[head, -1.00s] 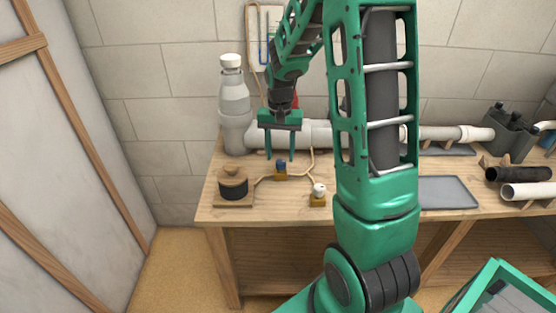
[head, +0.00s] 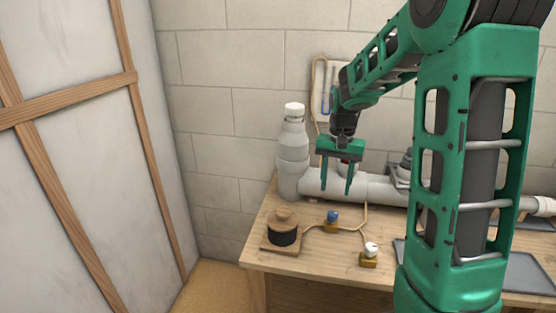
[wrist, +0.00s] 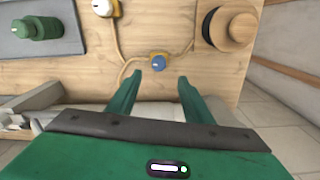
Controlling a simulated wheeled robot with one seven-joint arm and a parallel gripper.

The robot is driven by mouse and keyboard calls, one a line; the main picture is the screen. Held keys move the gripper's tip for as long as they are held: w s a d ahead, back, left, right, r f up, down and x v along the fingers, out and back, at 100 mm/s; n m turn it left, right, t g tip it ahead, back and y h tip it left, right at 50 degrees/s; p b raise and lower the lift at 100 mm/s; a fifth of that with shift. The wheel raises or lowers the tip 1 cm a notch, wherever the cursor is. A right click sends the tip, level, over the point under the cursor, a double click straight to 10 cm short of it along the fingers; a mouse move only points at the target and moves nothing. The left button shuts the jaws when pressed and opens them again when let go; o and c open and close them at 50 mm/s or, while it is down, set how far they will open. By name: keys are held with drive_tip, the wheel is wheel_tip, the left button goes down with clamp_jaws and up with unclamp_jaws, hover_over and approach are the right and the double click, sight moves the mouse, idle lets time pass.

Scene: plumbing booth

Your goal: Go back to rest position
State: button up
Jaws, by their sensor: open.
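My gripper (head: 337,176) hangs with its fingers pointing down above the back left part of the wooden workbench (head: 300,258). Its two green fingers are apart with nothing between them; in the wrist view the gripper (wrist: 158,80) also shows open and empty. A blue knob on a brass base (head: 332,217) stands on the bench just in front of it, and the blue knob (wrist: 158,62) shows just beyond the fingertips in the wrist view.
A black spool with a wooden top (head: 283,230) and a white knob (head: 370,250) stand in front. A wood-framed wall (head: 70,180) is at the left.

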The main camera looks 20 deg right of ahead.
drive_tip(key=s+a+r+n, duration=0.1)
drive_tip(key=s, duration=1.3)
drive_tip(key=s+a+r+n, duration=0.1)
drive_tip(key=s, duration=1.3)
drive_tip(key=shift+s+a+r, duration=0.3)
drive_tip(key=shift+r, duration=0.05)
